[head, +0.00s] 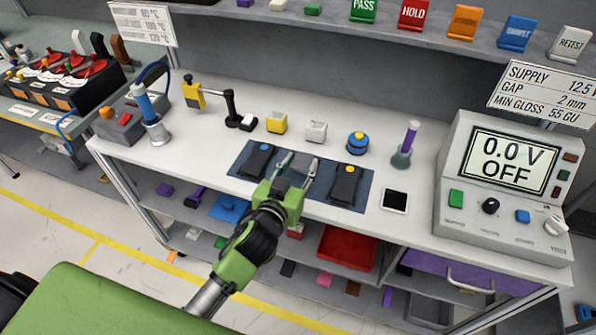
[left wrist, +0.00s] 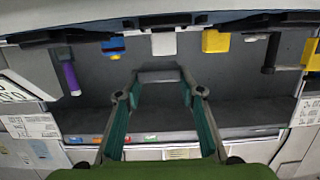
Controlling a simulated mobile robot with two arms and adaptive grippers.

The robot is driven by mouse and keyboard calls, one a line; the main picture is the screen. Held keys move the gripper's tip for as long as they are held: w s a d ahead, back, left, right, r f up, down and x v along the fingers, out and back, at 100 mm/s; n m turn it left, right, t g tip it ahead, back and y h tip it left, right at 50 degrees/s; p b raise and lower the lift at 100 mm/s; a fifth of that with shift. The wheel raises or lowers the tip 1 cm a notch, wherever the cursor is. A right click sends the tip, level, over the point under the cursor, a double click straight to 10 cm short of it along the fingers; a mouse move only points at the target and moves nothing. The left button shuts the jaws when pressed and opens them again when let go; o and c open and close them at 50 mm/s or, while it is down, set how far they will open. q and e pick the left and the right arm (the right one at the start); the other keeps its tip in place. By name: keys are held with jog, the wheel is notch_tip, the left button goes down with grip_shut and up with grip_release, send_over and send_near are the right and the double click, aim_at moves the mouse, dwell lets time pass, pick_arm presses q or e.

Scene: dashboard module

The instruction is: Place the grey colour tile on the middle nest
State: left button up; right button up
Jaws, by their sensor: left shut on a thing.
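My left gripper (head: 299,163) is over the dark blue mat (head: 328,170) on the bench, its fingers shut on the grey colour tile (head: 300,160). In the left wrist view the tile (left wrist: 158,75) spans the gap between the fingertips (left wrist: 159,80). Two black blocks stand on the mat: one with a blue dot (head: 257,162) left of the gripper, one with an orange dot (head: 346,184) right of it. The gripper and tile cover the middle of the mat, so the middle nest cannot be made out. I cannot tell whether the tile touches anything below.
A flask with a purple stick (head: 402,157) and a black-and-white card (head: 394,201) are to the right, before the supply unit (head: 500,185).

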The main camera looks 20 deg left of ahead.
aim_at(298, 180)
pick_arm(q)
jog(key=shift+w+a+f, duration=0.3)
jog(key=shift+w+f, duration=0.2)
jog(key=shift+f, duration=0.2)
jog(key=f, duration=0.3)
jog(key=shift+w+a, duration=0.2)
jog(key=shift+w, duration=0.05)
jog(key=shift+f, duration=0.4)
jog(key=o, duration=1.1)
jog(key=shift+s, duration=0.1)
jog(key=b+v, duration=0.1)
jog(key=v, duration=1.1)
jog(key=shift+b, duration=0.4)
